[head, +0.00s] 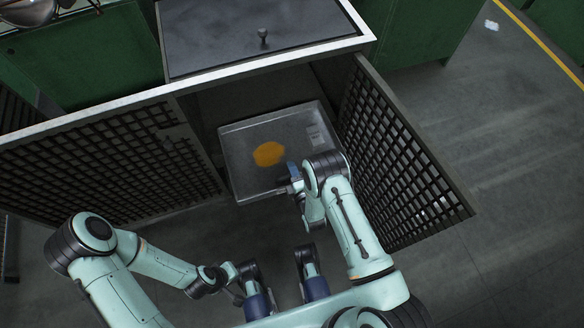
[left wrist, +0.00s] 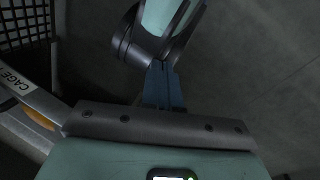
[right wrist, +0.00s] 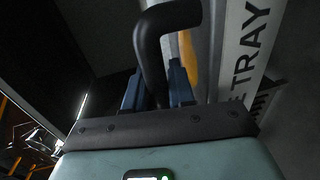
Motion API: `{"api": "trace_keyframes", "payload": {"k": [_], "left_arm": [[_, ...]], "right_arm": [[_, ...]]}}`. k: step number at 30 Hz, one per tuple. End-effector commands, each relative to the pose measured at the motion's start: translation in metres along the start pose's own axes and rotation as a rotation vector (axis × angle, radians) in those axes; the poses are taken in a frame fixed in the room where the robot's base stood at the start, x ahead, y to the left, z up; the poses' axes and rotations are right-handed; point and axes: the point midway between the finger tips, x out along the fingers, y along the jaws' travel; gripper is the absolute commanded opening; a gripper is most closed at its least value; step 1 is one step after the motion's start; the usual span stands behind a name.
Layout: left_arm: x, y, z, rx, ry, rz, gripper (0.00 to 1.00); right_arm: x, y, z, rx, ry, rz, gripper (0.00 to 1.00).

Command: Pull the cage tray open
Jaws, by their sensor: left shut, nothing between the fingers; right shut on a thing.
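The cage tray (head: 240,182) is a shallow grey metal tray with an orange patch inside. It lies between the open cage doors, reaching out in front of the cabinet top. Its white front label shows in the right wrist view (right wrist: 243,50) and partly in the left wrist view (left wrist: 14,84). My right gripper (head: 293,180) is at the tray's front edge. In the right wrist view its blue fingers are shut on the black curved handle (right wrist: 152,45). My left gripper (left wrist: 163,84) is shut and empty, apart from the tray.
The left mesh door (head: 100,160) and right mesh door (head: 392,150) both stand open, flanking the tray. The cabinet's dark top (head: 225,35) with a small knob (head: 263,38) is above. Green cabinets (head: 90,55) stand behind. The floor (head: 520,200) at right is clear.

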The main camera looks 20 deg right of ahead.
Motion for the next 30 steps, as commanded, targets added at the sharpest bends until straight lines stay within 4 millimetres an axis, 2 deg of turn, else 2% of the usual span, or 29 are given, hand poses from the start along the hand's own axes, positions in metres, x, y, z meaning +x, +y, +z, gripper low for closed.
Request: {"api": "trace_keyframes", "payload": {"k": [9,10,18,22,26,30], "left_arm": [[0.000,0.000,0.000,0.000,-0.001,0.000,0.00],[0.000,0.000,0.000,0.000,-0.001,0.000,0.00],[0.000,0.000,0.000,0.000,0.000,0.000,0.00],[-0.002,0.001,0.003,0.000,-0.006,0.000,0.00],[-0.008,0.003,0.010,0.002,-0.026,0.002,0.00],[-0.016,0.006,0.021,0.005,-0.060,0.003,0.00]], "right_arm": [[0.000,0.001,-0.001,0.001,0.001,0.003,0.00],[0.000,0.001,-0.001,0.001,0.001,0.003,0.29],[0.000,0.001,0.000,0.000,0.001,0.002,0.29],[-0.007,0.000,-0.001,0.000,0.001,0.000,0.29],[-0.029,0.001,-0.001,-0.001,0.001,-0.003,0.29],[-0.062,0.001,-0.001,-0.001,0.003,-0.004,0.29]]}}
